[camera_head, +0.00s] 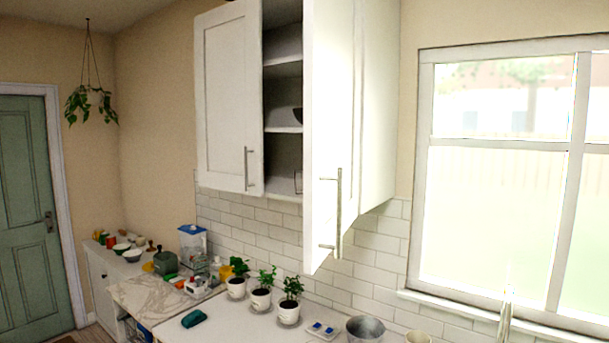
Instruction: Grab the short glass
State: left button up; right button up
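A small clear shape (298,182), possibly a glass, stands on the lowest shelf of the wall cabinet. The open door's edge hides part of it, and it is too small to tell whether it is the short glass. The white wall cabinet (228,100) has its left door shut. Its right door (330,110) stands open toward me, showing several shelves. Neither of my grippers is in view.
A dark bowl (298,115) sits partly hidden on a middle shelf. Below, the counter (232,322) holds potted plants (289,302), a teal cloth-like item (194,318), a small tray (321,330) and a metal pot (366,328). The open door juts out over the counter.

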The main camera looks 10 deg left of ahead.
aim_at(299, 174)
jog(key=i+j, duration=0.3)
jog(key=j, duration=0.2)
jog(key=i+j, duration=0.65)
jog(key=j, duration=0.3)
